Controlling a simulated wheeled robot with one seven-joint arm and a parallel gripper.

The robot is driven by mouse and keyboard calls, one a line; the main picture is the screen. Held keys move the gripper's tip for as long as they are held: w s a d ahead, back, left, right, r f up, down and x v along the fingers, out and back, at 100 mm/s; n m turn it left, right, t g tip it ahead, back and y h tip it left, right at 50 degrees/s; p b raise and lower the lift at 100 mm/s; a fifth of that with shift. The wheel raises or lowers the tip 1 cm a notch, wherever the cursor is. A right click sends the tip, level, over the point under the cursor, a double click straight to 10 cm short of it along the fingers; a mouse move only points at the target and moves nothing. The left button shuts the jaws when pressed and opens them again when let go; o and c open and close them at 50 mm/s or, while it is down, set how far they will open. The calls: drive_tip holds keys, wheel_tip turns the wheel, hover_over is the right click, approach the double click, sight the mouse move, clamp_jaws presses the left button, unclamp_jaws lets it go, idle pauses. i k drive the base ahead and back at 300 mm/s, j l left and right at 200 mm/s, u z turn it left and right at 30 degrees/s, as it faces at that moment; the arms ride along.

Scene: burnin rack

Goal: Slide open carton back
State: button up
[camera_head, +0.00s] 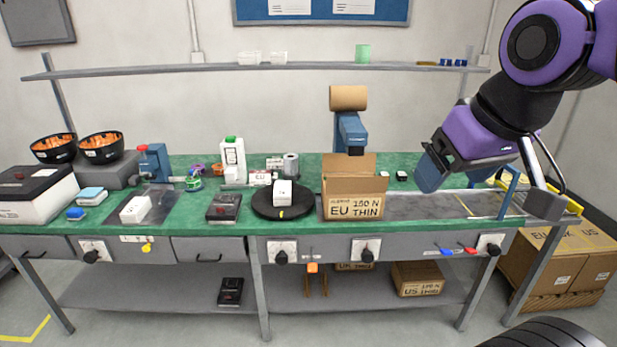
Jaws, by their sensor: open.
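An open brown carton (352,194) with its flaps up stands on the green bench, marked "EU 150 N THIN". It sits at the left end of a grey metal slide plate (405,206), just right of a black round turntable (283,212). Its inside is mostly hidden by the front flap. My gripper (428,176) hangs at the end of my purple and black arm, to the right of the carton and apart from it. Nothing shows between its fingers.
A blue post with a brown roll (348,97) stands behind the carton. A blue frame (508,186) stands at the plate's right end. The plate between carton and frame is mostly bare. Small black-and-white items (401,176) lie behind the plate. Cartons (560,260) are stacked at the floor right.

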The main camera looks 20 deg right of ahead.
sight(364, 206)
drive_tip(key=i+j+z, duration=0.55)
drive_tip(key=i+j, duration=0.2)
drive_tip(key=j, duration=0.2)
drive_tip(key=i+j+z, duration=0.2)
drive_tip(key=j, duration=0.15)
drive_tip(key=i+j+z, duration=0.2)
drive_tip(key=j, duration=0.2)
drive_tip(key=i+j+z, duration=0.2)
drive_tip(key=j, duration=0.2)
drive_tip(key=k, duration=0.05)
